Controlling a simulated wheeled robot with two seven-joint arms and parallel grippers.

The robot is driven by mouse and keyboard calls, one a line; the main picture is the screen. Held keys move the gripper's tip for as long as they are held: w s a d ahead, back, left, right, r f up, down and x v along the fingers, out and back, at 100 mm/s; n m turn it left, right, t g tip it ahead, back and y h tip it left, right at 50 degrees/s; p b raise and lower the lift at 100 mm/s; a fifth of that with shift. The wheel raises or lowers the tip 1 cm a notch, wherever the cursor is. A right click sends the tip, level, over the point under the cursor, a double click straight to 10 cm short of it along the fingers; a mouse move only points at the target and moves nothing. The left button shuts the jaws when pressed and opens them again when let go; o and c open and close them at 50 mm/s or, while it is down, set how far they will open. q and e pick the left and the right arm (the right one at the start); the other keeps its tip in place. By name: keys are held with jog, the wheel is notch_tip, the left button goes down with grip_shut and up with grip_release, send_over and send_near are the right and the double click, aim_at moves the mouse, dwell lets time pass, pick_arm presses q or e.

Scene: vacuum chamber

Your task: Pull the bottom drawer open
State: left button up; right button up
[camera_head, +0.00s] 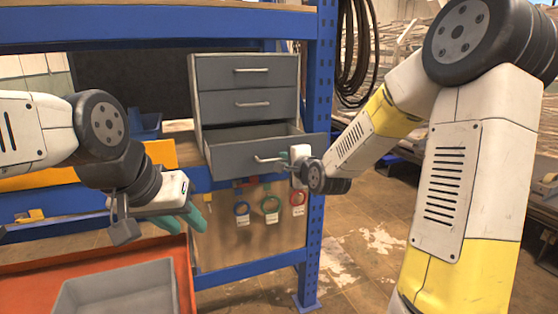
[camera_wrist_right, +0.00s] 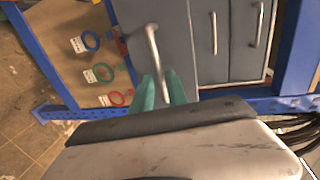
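The grey cabinet (camera_head: 247,72) has three drawers, and its bottom drawer (camera_head: 232,157) stands partly open, its inside showing from above. The two drawers above are closed. My right gripper (camera_head: 284,157) is at the right part of the bottom drawer's bar handle (camera_head: 265,160). In the right wrist view the handle (camera_wrist_right: 153,48) runs down between the green fingertips of the right gripper (camera_wrist_right: 160,84), which close around it near one end. My left gripper (camera_head: 186,219) hangs lower left of the cabinet, its green fingers apart and empty.
A blue rack post (camera_head: 318,120) stands right of the cabinet. Tape rings (camera_head: 270,204) hang on a board below the drawer. A grey bin (camera_head: 120,290) sits in a red tray (camera_head: 30,282) at lower left. A blue bin (camera_head: 145,124) stands left of the cabinet.

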jog(key=shift+v, duration=2.35)
jog(key=s+d+n+g+h, duration=0.1)
jog(key=s+d+n+g, duration=0.2)
jog(key=s+n, duration=0.4)
jog(key=s+d+n+g+h, duration=0.1)
jog(key=s+d+n+g, duration=0.2)
jog(key=s, duration=1.8)
jog(key=r+n+g, duration=0.1)
jog(key=n+g, duration=0.1)
jog(key=n, duration=0.3)
jog(key=shift+s+d+g+h, duration=0.2)
jog(key=shift+d+g+h, duration=0.05)
jog(key=shift+g+h, duration=0.05)
